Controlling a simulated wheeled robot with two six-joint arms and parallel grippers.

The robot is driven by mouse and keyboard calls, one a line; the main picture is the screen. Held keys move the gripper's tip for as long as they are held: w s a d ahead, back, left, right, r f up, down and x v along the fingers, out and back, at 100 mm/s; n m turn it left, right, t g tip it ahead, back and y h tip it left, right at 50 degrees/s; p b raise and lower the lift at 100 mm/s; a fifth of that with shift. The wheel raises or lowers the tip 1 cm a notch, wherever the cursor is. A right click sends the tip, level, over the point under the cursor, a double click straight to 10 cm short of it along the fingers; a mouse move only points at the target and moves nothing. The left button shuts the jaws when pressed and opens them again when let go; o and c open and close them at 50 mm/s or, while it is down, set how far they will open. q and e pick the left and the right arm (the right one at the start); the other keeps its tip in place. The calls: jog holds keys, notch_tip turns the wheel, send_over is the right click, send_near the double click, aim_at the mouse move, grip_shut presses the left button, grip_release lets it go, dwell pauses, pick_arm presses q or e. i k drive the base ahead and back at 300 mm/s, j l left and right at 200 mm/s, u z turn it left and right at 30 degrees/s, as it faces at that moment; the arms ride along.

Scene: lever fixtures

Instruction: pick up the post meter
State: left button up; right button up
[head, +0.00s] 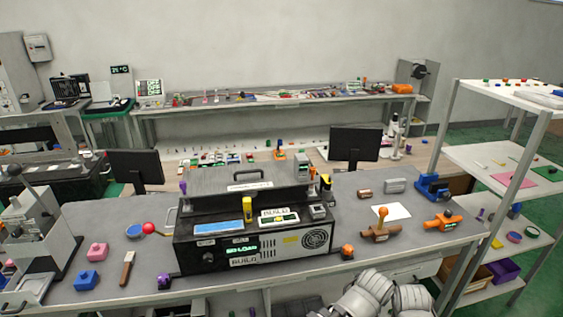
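I cannot tell for certain which object is the post meter. One candidate is a small grey upright device (302,167) with a dark screen, standing at the back right of the black machine. Neither is held. White and grey rounded parts of my own arm show at the bottom right, below the table's front edge. No fingertips of either gripper can be made out.
The black machine (250,250) with a red-knobbed lever fills the table's middle. A brown fixture with an orange knob (382,228), a white sheet (391,212) and a blue clamp (432,186) lie right. A white shelf rack (457,150) stands at the right.

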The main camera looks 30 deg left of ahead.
aim_at(301, 161)
jog(key=i+u, duration=0.15)
jog(key=u, duration=0.25)
jog(key=i+j+u, duration=0.1)
jog(key=u, duration=0.3)
jog(key=i+l, duration=0.05)
